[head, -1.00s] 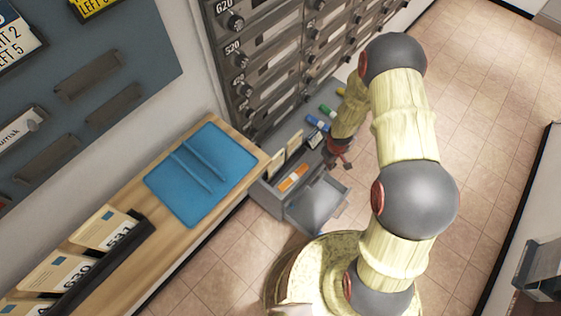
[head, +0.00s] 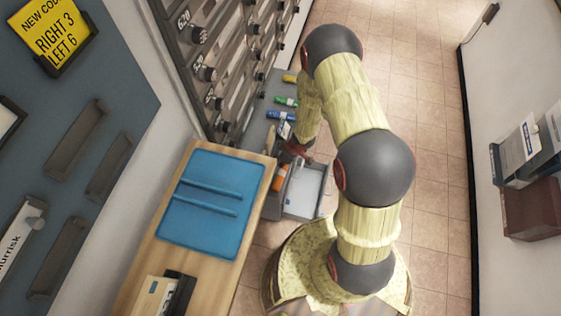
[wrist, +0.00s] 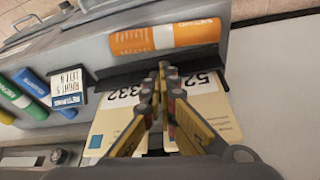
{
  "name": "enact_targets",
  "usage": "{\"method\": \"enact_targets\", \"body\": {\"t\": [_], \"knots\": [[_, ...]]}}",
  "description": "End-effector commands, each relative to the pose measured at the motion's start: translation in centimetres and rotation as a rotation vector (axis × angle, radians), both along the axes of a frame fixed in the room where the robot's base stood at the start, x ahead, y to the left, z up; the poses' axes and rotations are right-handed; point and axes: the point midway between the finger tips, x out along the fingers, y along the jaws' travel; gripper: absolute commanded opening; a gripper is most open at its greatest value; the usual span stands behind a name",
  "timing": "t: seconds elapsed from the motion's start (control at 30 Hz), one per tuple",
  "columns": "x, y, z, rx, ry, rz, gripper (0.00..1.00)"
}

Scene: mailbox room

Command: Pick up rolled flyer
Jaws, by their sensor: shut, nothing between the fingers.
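Several rolled flyers lie on the grey counter under the mailboxes. An orange roll (head: 279,178) lies at the near end; in the wrist view it (wrist: 165,38) is beyond my fingertips. A blue roll (head: 280,115), a green roll (head: 287,100) and a yellow roll (head: 290,78) lie farther along. The wrist view shows the blue roll (wrist: 33,87) and green roll (wrist: 16,94) at left. My gripper (wrist: 164,70) is shut and empty, over cards in a dark holder, apart from the orange roll. In the head view my gripper (head: 297,149) is small and partly hidden by my arm.
Numbered cards (wrist: 112,125) stand beneath my fingers. A small code sign (wrist: 68,98) is beside the blue roll. An open drawer or bin (head: 304,188) juts out nearby. Mailboxes (head: 215,55) rise behind the counter. A blue tray (head: 208,207) lies on the wooden shelf. Floor at right is clear.

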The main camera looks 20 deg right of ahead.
Motion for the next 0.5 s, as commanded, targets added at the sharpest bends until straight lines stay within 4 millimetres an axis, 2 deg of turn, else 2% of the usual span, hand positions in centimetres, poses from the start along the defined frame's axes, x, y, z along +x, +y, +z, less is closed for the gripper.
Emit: {"method": "enact_targets", "body": {"t": [0.03,0.2,0.5], "knots": [[0.3,0.2,-1.4,0.0,0.0,0.001,0.0],[0.9,0.9,-3.9,0.0,0.0,0.0,0.0],[1.5,1.3,-5.5,-0.001,-0.001,-0.002,0.0]]}}
